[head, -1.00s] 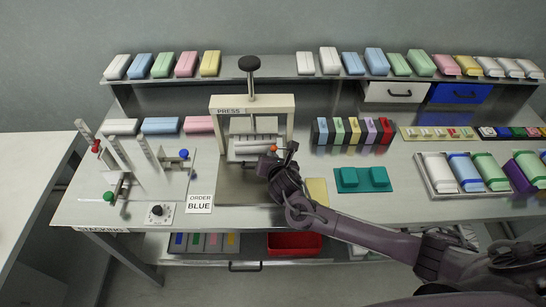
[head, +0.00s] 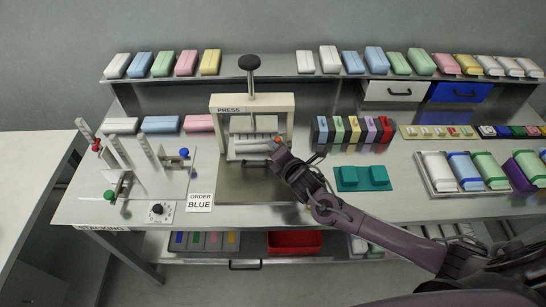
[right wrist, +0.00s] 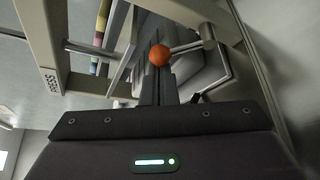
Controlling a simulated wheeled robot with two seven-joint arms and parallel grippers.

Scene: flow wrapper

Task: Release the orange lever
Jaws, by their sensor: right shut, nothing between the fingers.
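The orange lever shows as a round orange knob (head: 278,140) at the right side of the press (head: 219,104). In the right wrist view the knob (right wrist: 160,55) sits on a metal rod (right wrist: 190,46) running to a post of the frame. My right gripper (head: 275,155) is at the knob, its arm coming in from the lower right. In the right wrist view its dark fingers (right wrist: 159,85) are shut together just below the knob with nothing between them. Whether they touch the knob I cannot tell. My left gripper is not in view.
A stacking fixture (head: 140,185) with upright posts stands at the left, beside an ORDER BLUE card (head: 199,203). Coloured blocks (head: 353,130) and a teal holder (head: 362,179) lie right of the press. The press base (head: 240,185) is bare in front.

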